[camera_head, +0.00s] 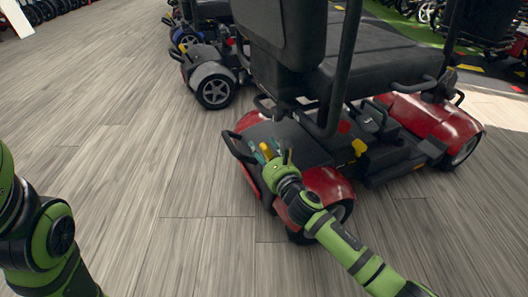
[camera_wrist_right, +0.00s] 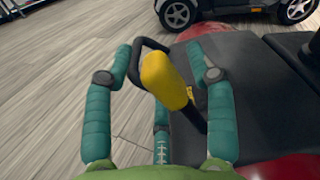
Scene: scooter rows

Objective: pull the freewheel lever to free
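The freewheel lever has a yellow grip (camera_wrist_right: 165,80) on a dark stalk, at the rear of a red mobility scooter (camera_head: 325,183). It also shows in the head view as a small yellow piece (camera_head: 265,150). My right gripper (camera_head: 268,155) is over the rear corner of that scooter. In the right wrist view its teal fingers (camera_wrist_right: 162,62) are spread, with the yellow grip between them. I see gaps on both sides of the grip. My left gripper is out of view.
The wood floor (camera_head: 110,130) to the left is clear.

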